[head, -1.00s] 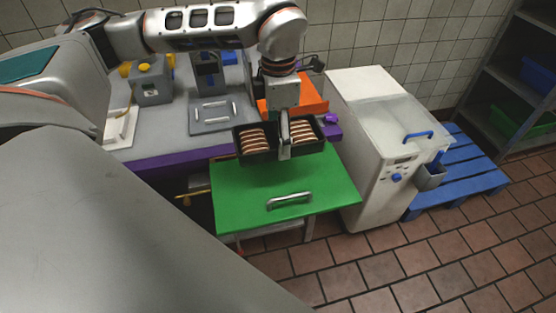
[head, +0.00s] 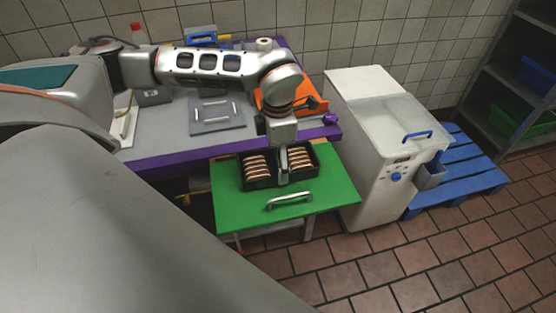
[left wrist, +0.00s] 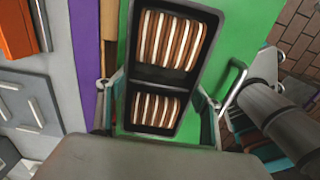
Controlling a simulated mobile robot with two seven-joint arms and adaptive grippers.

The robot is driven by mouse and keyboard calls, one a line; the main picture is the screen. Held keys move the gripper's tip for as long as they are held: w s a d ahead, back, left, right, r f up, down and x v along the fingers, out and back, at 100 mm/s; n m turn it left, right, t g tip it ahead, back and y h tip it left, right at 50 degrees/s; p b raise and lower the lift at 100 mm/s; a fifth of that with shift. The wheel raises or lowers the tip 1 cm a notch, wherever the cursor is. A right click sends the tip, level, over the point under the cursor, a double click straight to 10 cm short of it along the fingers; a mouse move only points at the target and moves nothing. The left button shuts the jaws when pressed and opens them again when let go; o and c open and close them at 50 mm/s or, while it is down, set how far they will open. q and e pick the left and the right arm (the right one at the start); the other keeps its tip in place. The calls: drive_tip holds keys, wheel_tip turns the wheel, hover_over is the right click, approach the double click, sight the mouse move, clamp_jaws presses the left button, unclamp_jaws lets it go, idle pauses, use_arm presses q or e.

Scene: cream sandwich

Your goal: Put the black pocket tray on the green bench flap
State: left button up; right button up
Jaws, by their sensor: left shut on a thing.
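The black pocket tray (head: 263,184) holds striped cream sandwiches in two pockets and is level over the green bench flap (head: 235,212). In the head view it appears at or just above the flap's back half; I cannot tell whether it touches. My left gripper (head: 283,180) is shut on the tray at its middle, from above. The left wrist view also shows the tray (left wrist: 149,76) between the fingers, with the green flap (left wrist: 238,30) beyond it. The flap's metal handle (head: 290,201) lies in front of the tray. My right gripper is not in view.
A grey bench with a purple edge (head: 180,156) stands behind the flap, with a grey lidded plate (head: 216,115) and an orange thing (head: 262,103) on it. A white machine (head: 378,140) stands close on the right.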

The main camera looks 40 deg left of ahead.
sight(277, 162)
use_arm(q)
drive_tip(key=shift+f, duration=0.15)
drive_tip(key=o, duration=1.1)
drive_tip(key=shift+c, duration=0.2)
wheel_tip(277, 162, up, 12)
drive_tip(key=shift+b, duration=0.35)
